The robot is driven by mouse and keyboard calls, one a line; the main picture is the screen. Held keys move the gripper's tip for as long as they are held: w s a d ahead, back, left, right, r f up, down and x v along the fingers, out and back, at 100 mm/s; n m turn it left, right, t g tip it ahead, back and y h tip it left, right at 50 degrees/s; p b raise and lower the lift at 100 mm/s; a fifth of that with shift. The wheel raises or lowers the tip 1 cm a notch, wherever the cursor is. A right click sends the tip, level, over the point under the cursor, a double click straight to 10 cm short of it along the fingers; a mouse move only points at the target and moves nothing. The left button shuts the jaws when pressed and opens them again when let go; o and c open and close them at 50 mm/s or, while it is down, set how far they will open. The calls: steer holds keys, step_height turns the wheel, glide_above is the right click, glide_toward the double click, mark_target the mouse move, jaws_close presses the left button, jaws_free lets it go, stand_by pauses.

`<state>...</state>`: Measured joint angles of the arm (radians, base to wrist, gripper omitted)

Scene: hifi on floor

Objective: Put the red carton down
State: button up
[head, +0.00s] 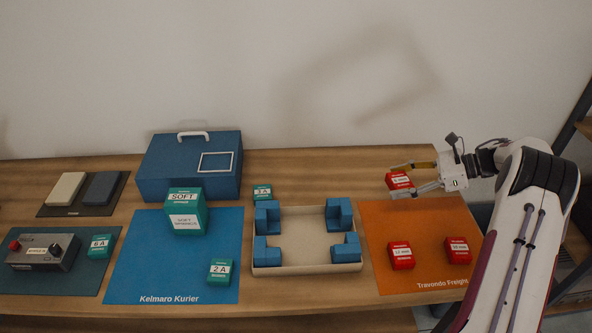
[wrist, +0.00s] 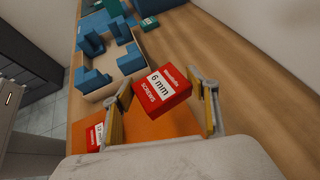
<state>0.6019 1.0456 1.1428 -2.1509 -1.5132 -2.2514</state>
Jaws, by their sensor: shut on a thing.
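My gripper (head: 402,181) is shut on a red carton (head: 397,179) at the back of the orange mat. In the wrist view the red carton (wrist: 161,90) sits between the two fingers of my gripper (wrist: 164,88), tilted in the picture, its white label reading "6 mm". The orange mat (head: 385,240), marked "Travondo Freight", lies below and in front of it. I cannot tell exactly how high the carton is above the surface.
Two more red cartons stand on the mat, one at left (head: 401,255) and one at right (head: 457,250). A beige tray (head: 308,268) with blue corner blocks stands left of the mat. Further left are a blue mat (head: 130,270), teal cartons and a blue case (head: 165,170). The mat's middle is bare.

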steer(key=w+a+r, duration=0.1)
steer(key=w+a, duration=0.3)
steer(key=a, duration=0.6)
steer(key=w+a, duration=0.4)
steer(key=a, duration=0.6)
steer(key=w+a+r, duration=0.1)
steer(key=w+a, duration=0.3)
steer(key=a, duration=0.6)
steer(key=m+t+h, duration=0.3)
steer(key=m+t, duration=0.2)
steer(key=m, duration=0.1)
glide_above(294, 170)
steer(key=shift+w+f, duration=0.1)
steer(key=shift+f, duration=0.85)
steer(key=shift+f, duration=3.15)
steer(key=shift+f, duration=1.85)
